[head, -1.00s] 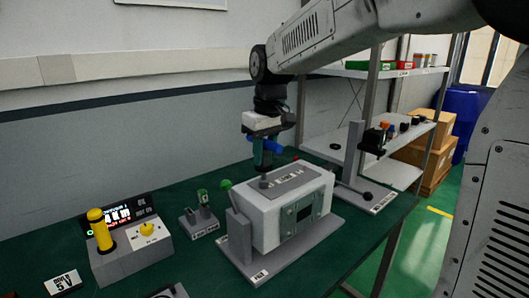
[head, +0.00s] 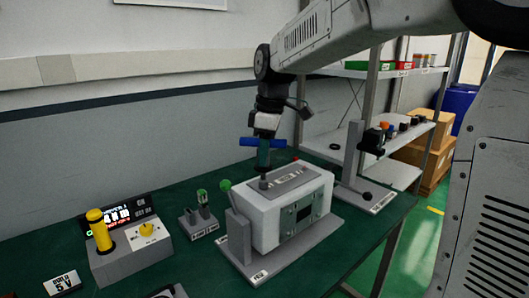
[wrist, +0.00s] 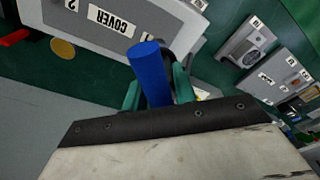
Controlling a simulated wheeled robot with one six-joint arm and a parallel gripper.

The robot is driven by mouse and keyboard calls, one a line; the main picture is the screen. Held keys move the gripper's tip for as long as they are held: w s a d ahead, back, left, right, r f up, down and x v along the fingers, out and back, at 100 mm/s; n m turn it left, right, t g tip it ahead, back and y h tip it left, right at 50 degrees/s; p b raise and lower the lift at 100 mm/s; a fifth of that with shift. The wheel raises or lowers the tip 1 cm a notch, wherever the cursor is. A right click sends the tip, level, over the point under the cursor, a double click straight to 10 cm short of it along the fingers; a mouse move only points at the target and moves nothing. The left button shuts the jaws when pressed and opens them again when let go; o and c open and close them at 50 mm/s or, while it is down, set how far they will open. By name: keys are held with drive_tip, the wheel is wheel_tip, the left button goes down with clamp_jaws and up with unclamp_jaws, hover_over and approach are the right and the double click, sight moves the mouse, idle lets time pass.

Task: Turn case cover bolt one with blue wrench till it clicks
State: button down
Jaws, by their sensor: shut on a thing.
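My gripper (head: 264,138) is above the case, shut on the wrench at the crossbar. In the wrist view the blue handle (wrist: 149,72) sticks out between teal fingers. The cover plate (wrist: 115,22), marked "COVER" and "2", lies beyond it.
A grey box with a yellow cylinder (head: 98,230), a yellow knob and a lit display stands at the left. A stand (head: 353,170) is at the right, before shelves.

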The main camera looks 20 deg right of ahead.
drive_tip(key=shift+n, duration=0.5)
drive_tip(key=m, duration=0.4)
drive_tip(key=shift+m, duration=0.3)
drive_tip(key=m, duration=0.4)
drive_tip(key=shift+m+t+h, duration=0.3)
drive_tip(key=shift+h, duration=0.1)
drive_tip(key=m, duration=0.4)
drive_tip(key=shift+a+m+h, duration=0.1)
drive_tip(key=shift+m+h, duration=0.2)
